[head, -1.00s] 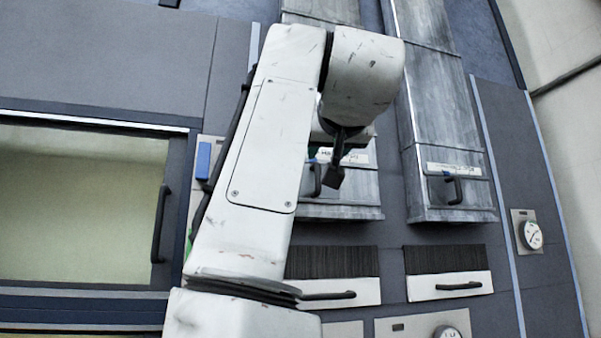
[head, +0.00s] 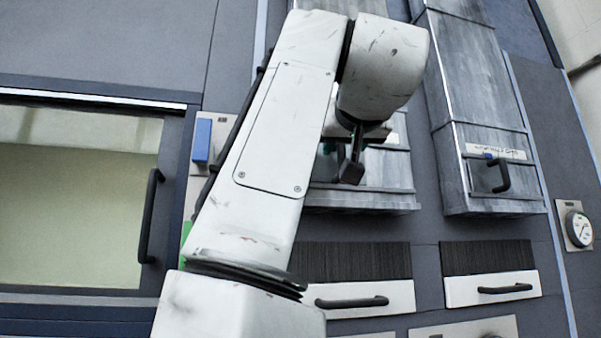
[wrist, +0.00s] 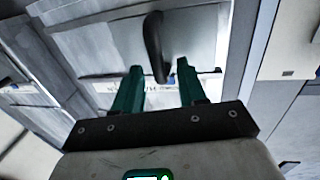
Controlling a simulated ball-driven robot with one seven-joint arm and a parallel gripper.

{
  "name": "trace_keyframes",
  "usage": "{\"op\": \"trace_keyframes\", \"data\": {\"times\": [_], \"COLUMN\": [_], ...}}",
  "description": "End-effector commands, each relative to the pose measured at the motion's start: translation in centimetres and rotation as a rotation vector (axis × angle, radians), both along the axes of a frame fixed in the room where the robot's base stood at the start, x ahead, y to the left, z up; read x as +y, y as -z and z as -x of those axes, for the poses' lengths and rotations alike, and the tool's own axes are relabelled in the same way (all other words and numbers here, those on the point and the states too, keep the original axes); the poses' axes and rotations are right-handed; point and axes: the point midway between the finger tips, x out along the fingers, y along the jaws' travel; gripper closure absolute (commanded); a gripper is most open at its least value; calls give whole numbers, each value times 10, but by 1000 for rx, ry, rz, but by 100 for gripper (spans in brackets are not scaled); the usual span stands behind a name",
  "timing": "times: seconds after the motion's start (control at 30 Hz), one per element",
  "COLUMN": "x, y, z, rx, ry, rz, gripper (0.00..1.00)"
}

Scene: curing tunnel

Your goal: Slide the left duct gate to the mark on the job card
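The left duct (head: 362,200) is a grey metal box behind my arm in the head view. Its handle and most of its front are hidden there by my gripper (head: 350,165). In the wrist view, my gripper (wrist: 159,68) has its two green fingers apart. A black handle (wrist: 155,45) shows between and just beyond the fingertips; I cannot tell whether they touch it. A pale scale strip (wrist: 110,87) lies near the handle, partly behind a finger, with a small blue mark at its right. I cannot make out the job card or its mark.
The right duct (head: 480,100) has its own black handle (head: 502,175) and pale strip (head: 497,153). Two brush-fronted drawers with handles (head: 352,302) (head: 505,289) sit below. A windowed door (head: 75,210) is at left, a round gauge (head: 578,228) at right.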

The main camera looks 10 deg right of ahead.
Motion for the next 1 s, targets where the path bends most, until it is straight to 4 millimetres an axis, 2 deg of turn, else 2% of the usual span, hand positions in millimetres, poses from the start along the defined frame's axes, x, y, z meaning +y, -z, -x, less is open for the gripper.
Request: {"op": "trace_keyframes", "data": {"times": [0.07,0.43,0.87,1.0], "x": [0,0,0,-6], "y": [0,0,1,2], "z": [0,0,0,6], "rx": [0,1,1,1], "ry": [0,0,1,3], "rz": [0,0,0,-1], "gripper": [66,100,100,100]}}
